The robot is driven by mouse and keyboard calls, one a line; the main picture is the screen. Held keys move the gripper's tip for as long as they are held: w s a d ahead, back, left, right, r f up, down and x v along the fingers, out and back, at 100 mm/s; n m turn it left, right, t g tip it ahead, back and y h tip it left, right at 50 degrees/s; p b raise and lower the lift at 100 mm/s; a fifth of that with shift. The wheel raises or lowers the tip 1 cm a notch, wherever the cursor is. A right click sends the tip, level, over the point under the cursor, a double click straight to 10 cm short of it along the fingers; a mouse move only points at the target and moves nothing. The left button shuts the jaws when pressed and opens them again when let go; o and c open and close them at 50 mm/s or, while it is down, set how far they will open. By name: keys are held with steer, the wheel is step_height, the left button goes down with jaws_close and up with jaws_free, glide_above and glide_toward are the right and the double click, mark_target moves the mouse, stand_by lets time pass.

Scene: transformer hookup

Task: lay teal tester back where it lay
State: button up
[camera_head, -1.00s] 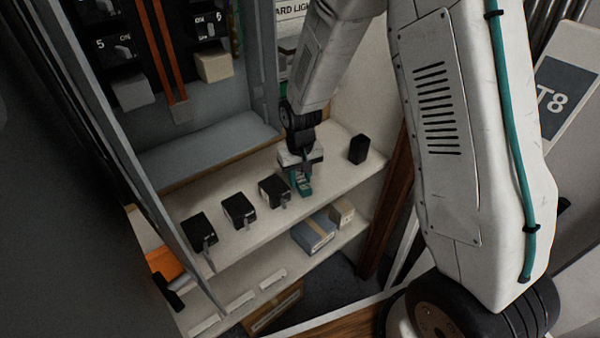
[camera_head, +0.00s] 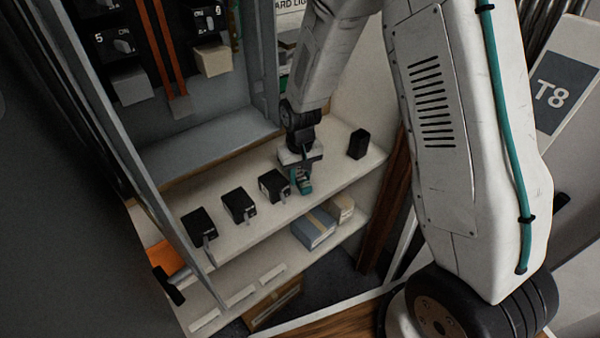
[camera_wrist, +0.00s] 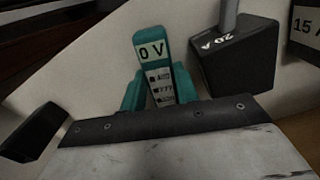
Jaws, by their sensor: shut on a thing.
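The teal tester (camera_head: 304,184) is held by my gripper (camera_head: 301,174) just above or on the upper shelf; I cannot tell whether it touches. In the wrist view the tester (camera_wrist: 157,69) stands out beyond the gripper's dark edge, its label reading "0 V".
More black blocks (camera_head: 239,205) (camera_head: 199,227) stand in a row to the left on the upper shelf (camera_head: 225,250). A lone black block (camera_head: 358,143) stands to the right. A blue box (camera_head: 313,230) lies on the lower shelf. The open cabinet rises behind.

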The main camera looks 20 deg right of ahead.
steer(key=shift+f, duration=0.15)
steer(key=o, duration=1.1)
steer(key=shift+c, duration=0.2)
